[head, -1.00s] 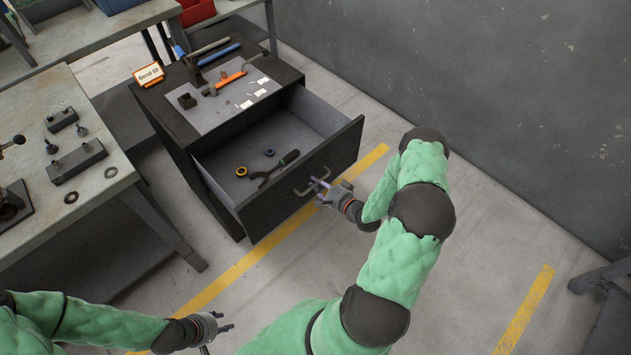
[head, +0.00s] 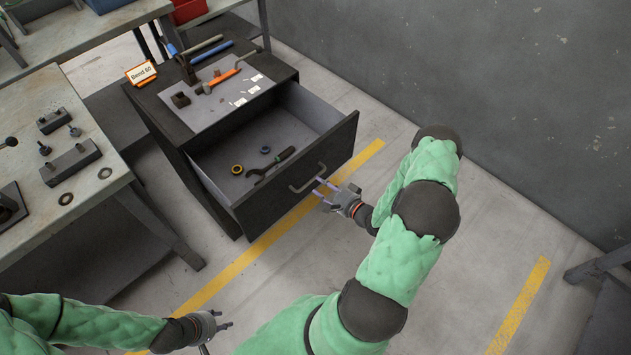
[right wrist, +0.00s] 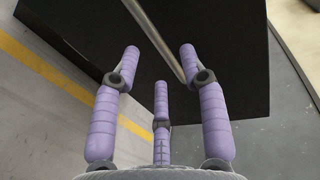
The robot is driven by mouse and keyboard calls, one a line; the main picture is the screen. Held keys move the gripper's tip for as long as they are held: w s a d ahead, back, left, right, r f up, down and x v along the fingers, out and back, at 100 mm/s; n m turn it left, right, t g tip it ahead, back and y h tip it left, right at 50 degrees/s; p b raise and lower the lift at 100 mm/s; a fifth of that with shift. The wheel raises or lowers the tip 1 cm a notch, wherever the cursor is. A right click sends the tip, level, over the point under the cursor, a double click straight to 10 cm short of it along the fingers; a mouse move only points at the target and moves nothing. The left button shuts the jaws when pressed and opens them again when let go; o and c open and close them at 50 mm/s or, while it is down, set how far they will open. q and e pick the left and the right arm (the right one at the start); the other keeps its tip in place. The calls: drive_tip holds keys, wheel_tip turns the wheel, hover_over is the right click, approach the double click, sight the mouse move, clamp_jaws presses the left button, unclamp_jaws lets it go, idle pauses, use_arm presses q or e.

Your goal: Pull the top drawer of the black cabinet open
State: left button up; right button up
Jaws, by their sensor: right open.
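The black cabinet (head: 165,135) stands at the centre-left of the head view. Its top drawer (head: 335,150) is pulled well out, showing the inside. The drawer's bar handle (head: 308,178) is on its front; part of a metal bar (right wrist: 158,38) also shows in the right wrist view. My right gripper (head: 322,189) is open just in front of the handle, apart from it. Its purple fingers (right wrist: 160,75) are spread and hold nothing. My left gripper (head: 224,321) is low at the bottom of the head view, away from the cabinet; its fingers are too small to judge.
Tools and a "Bend 60" sign (head: 141,73) lie on the cabinet top. A workbench (head: 85,135) stands left and a grey wall right. Floor before the drawer is clear.

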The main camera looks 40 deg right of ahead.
drive_tip(key=v, duration=0.7)
drive_tip(key=shift+w, duration=0.1)
idle(0.4)
